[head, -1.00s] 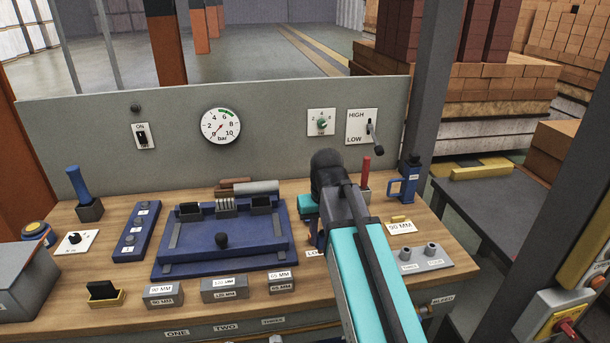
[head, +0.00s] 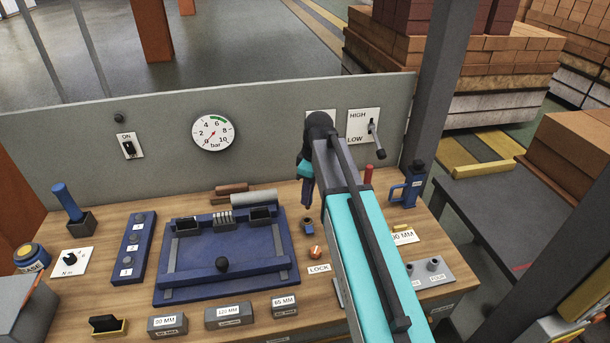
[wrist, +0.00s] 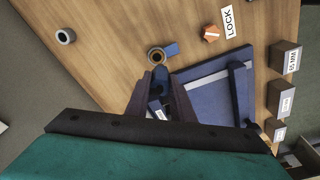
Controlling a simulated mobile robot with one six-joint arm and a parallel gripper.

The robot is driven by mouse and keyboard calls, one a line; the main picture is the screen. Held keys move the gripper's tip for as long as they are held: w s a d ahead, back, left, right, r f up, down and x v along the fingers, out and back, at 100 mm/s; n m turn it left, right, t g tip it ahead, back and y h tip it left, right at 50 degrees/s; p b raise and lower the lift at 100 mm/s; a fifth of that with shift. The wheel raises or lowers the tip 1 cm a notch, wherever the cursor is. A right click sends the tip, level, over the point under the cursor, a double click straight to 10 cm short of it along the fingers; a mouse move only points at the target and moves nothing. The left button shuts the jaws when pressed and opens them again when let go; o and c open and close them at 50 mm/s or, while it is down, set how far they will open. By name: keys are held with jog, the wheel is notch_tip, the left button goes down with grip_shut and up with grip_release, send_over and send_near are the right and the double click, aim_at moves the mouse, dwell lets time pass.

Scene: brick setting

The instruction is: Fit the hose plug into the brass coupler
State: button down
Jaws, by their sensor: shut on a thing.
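The brass coupler (head: 308,226) is a small ring with a blue lever, standing on the bench to the right of the blue fixture. In the wrist view the coupler (wrist: 156,54) shows its open round mouth, just beyond my fingertips. My gripper (head: 307,198) is above the bench, over and apart from the coupler. In the wrist view my gripper (wrist: 160,82) is nearly closed, with a narrow dark blue piece between the fingers. I take this to be the hose plug; it is mostly hidden by the fingers, and its tip is unclear.
An orange knob (head: 316,252) and LOCK label (head: 319,269) lie in front of the coupler. The blue fixture (head: 190,283) is to the left. A grey ring (wrist: 65,36) stands apart on the wood. A red rod (head: 368,175) and blue bottle (head: 413,186) stand at the right.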

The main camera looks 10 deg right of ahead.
jog(key=shift+w+r+n, duration=0.15)
jog(key=shift+w+n, duration=0.15)
jog(key=shift+w, duration=0.25)
notch_tip(320, 180, down, 6)
jog(key=shift+r+b, duration=0.1)
jog(key=shift+b, duration=1.1)
jog(key=shift+f+b, duration=0.6)
jog(key=shift+f, duration=1.15)
dwell(1.2)
jog(key=c, duration=1)
grip_release()
jog(key=shift+c, duration=0.2)
jog(key=shift+r, duration=0.1)
